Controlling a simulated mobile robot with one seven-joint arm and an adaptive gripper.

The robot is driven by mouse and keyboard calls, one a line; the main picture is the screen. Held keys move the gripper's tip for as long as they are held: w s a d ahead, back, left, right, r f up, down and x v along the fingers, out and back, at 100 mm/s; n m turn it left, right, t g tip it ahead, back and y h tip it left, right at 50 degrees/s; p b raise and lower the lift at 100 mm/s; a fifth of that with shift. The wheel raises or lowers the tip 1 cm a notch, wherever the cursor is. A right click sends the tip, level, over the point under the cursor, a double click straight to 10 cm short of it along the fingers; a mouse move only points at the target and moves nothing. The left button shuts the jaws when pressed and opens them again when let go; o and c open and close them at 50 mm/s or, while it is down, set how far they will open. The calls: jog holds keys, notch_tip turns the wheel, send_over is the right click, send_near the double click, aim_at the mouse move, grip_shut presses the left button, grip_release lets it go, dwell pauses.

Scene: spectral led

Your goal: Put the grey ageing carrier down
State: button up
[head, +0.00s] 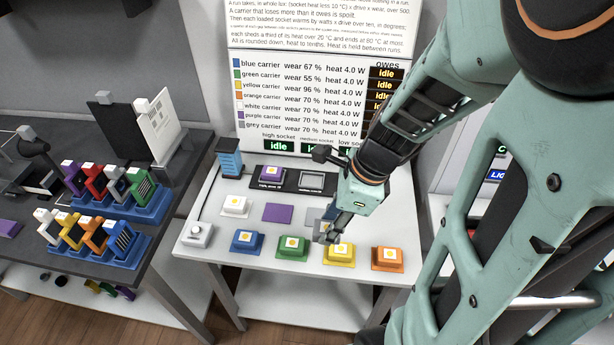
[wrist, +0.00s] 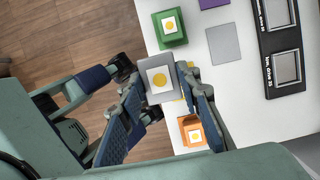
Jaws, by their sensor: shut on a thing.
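The grey ageing carrier (wrist: 148,94), a grey block with a white top and a yellow dot, is between the fingers of my gripper (wrist: 158,86) in the wrist view. My gripper is shut on it. In the head view my gripper (head: 332,230) is over the front right of the white table and largely hides the carrier. A flat grey pad (wrist: 224,45) lies bare on the table, to the upper right of the held carrier in the wrist view. Whether the carrier touches anything below cannot be told.
Blue (head: 248,249), green (head: 292,254), yellow (head: 338,263) and orange (head: 388,265) carriers line the front edge. The white carrier (head: 235,212) stands behind, beside a bare purple pad (head: 278,213). The purple carrier (head: 272,180) sits in the high socket of a black strip.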

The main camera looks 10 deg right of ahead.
jog(key=w+f, duration=0.3)
jog(key=w, duration=0.1)
jog(key=w+d+f, duration=0.1)
jog(key=w+f, duration=0.2)
jog(key=w, duration=0.1)
jog(key=w+d+f+b, duration=0.1)
jog(key=w+f, duration=0.2)
jog(key=w, duration=0.2)
jog(key=shift+f, duration=0.15)
jog(key=shift+w+f, duration=0.3)
jog(key=shift+f, duration=0.05)
jog(key=shift+f+b, duration=0.35)
jog(key=shift+f, duration=1.1)
jog(key=shift+f, duration=0.1)
jog(key=shift+f, duration=0.15)
jog(key=o, duration=1.3)
jog(key=shift+c, duration=0.2)
jog(key=shift+o, duration=0.2)
